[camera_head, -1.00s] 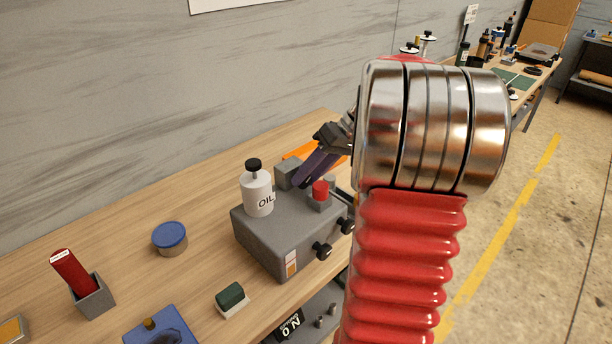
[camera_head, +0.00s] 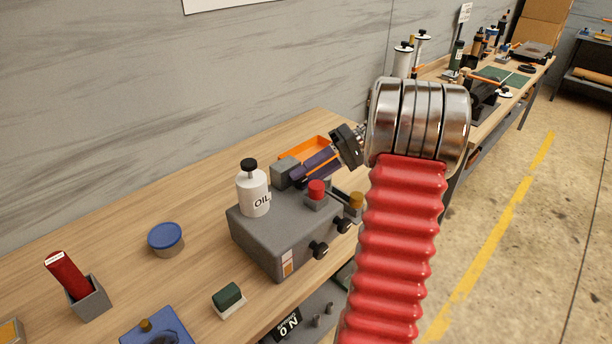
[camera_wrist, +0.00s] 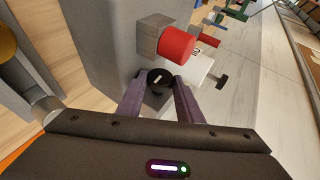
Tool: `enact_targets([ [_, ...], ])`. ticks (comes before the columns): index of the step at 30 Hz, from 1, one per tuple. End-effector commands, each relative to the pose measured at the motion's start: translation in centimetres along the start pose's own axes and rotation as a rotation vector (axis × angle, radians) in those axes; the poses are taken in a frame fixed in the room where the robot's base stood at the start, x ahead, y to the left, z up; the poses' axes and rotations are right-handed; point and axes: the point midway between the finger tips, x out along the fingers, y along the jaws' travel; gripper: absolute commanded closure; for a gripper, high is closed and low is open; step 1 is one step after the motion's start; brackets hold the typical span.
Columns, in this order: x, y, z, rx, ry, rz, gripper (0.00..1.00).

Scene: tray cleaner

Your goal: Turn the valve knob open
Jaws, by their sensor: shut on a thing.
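The valve knob (camera_wrist: 158,77) is small, black and round with a white mark, seen in the wrist view above a small grey block. The purple fingers of my gripper (camera_wrist: 160,84) are closed on it from both sides. In the head view my gripper (camera_head: 296,174) reaches in from the right to the grey block (camera_head: 284,172) at the back of the grey unit (camera_head: 262,233). The knob is hidden there behind my fingers. The direction of the white mark is hard to judge.
A red knob (camera_head: 316,188) and a white oil bottle (camera_head: 253,194) stand close to my fingers on the unit. Two black knobs (camera_head: 320,250) stick out of its front.

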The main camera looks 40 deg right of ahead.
Motion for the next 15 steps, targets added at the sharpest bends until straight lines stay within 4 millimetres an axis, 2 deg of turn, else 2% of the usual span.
enact_targets([
  [6,0.16,0.36,0.20,0.006,-0.005,0.004,0.90],
  [7,0.16,0.37,0.20,0.006,-0.005,0.004,0.66],
  [15,0.19,0.38,0.23,0.004,-0.006,0.012,0.49],
])
